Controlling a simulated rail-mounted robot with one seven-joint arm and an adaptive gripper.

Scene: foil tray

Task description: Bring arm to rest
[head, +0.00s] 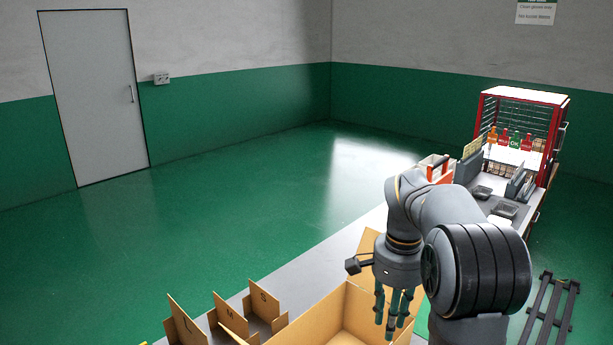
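My gripper (392,318) hangs at the end of my arm in the head view, pointing down. Its fingers look spread apart, with nothing visible between them. It is over or in front of the right part of an open cardboard box (318,318); the exact height above the box cannot be told. My arm is bent, its wrist lower than its elbow, and hides part of the counter behind it. No foil tray can be made out.
A long grey counter (335,243) runs toward the back right. Cardboard dividers with letters (262,303) stand at front left. Dark trays (504,209) and a red-framed cabinet (523,97) with bottles are farther back. A dark pallet (551,312) lies at right. Green floor at left is clear.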

